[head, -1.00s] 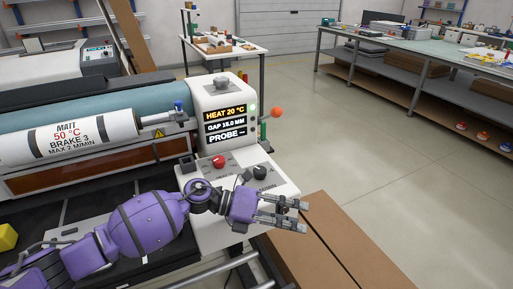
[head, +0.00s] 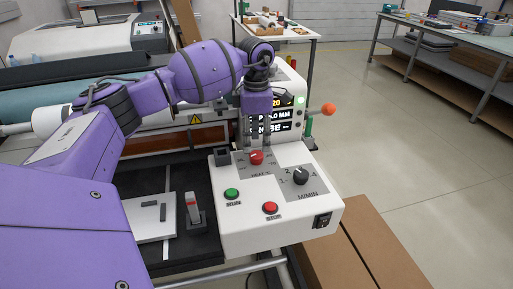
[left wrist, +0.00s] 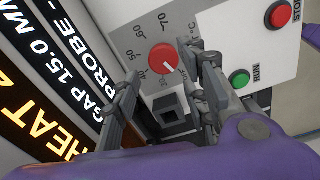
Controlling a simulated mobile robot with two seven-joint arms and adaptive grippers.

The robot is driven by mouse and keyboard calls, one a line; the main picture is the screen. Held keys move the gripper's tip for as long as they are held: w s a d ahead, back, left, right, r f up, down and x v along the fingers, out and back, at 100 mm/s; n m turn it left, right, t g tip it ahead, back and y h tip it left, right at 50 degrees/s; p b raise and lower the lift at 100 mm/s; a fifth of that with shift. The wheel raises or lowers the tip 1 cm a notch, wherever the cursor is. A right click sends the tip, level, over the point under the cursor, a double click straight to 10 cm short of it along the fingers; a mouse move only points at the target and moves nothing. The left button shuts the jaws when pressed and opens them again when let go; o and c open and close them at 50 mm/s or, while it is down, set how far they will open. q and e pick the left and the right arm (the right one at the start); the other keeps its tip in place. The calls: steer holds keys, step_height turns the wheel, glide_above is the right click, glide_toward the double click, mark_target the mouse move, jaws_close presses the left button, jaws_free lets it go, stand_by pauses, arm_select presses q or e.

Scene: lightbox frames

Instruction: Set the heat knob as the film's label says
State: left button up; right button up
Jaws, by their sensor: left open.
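The heat knob (head: 256,157) is a red dial on the white control panel, below the display. In the left wrist view the heat knob (left wrist: 162,57) sits in a grey scale with 60 and 70 readable; its white mark points toward the lower right. My left gripper (head: 256,143) points down at the knob. In the left wrist view its open fingers (left wrist: 158,62) lie on either side of the knob; contact cannot be told. The display (left wrist: 55,90) reads HEAT, partly cut off; 20 shows in the head view. The film roll (head: 45,122) is mostly hidden behind my arm, label included. My right gripper is not in view.
A black speed knob (head: 300,176), green RUN button (head: 232,194), red STOP button (head: 270,208) and black switch (head: 322,220) share the panel. An orange-ball lever (head: 328,109) stands right of the display. Open floor lies to the right.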

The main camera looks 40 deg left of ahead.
mark_target(256, 152)
arm_select(q)
step_height(256, 152, down, 4)
steer(key=shift+w+a, duration=0.1)
steer(key=shift+w, duration=0.05)
steer(key=shift+f, duration=0.35)
steer(key=shift+c, duration=0.5)
steer(key=c, duration=0.9)
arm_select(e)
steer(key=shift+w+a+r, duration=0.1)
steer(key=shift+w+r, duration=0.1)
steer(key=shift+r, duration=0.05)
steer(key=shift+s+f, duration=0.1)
